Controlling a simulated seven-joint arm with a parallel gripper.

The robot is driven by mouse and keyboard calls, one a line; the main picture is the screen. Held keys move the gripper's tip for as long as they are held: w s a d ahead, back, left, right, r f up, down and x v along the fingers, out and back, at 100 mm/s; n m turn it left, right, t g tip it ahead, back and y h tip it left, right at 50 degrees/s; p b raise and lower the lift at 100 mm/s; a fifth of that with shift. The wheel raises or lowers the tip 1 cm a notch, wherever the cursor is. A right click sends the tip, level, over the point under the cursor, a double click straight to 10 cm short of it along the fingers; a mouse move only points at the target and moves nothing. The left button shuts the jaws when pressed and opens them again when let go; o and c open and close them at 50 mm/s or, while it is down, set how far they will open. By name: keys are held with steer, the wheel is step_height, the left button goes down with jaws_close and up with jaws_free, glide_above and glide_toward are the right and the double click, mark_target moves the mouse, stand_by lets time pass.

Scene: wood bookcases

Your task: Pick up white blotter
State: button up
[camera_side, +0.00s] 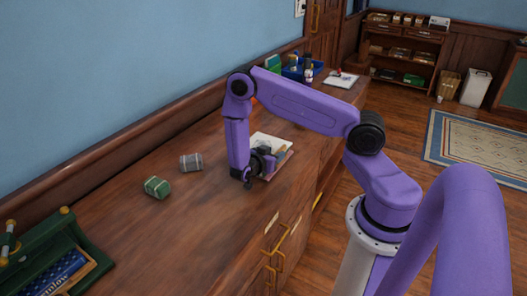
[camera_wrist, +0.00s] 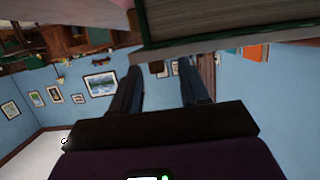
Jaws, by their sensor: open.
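A small pale grey, rounded block (camera_side: 191,162), the palest of the two small blocks and perhaps the white blotter, lies on the wooden cabinet top in the side view. A similar green block (camera_side: 157,187) lies to its left and nearer. My gripper (camera_side: 248,183) is low over the cabinet top, to the right of both blocks and apart from them, beside a pale-topped stack (camera_side: 272,143). In the wrist view my gripper (camera_wrist: 160,68) has its two dark fingers spread with nothing between them. Neither small block can be made out there.
A thick book-like edge (camera_wrist: 225,22) fills the top of the inverted wrist view. A dark green desk stand (camera_side: 50,250) is at lower left. A blue box (camera_side: 298,72) stands at the back. The wall edges the cabinet top, which is clear around the small blocks.

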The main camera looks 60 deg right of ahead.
steer(key=shift+x, duration=0.95)
jaws_close()
steer(key=shift+r, duration=0.1)
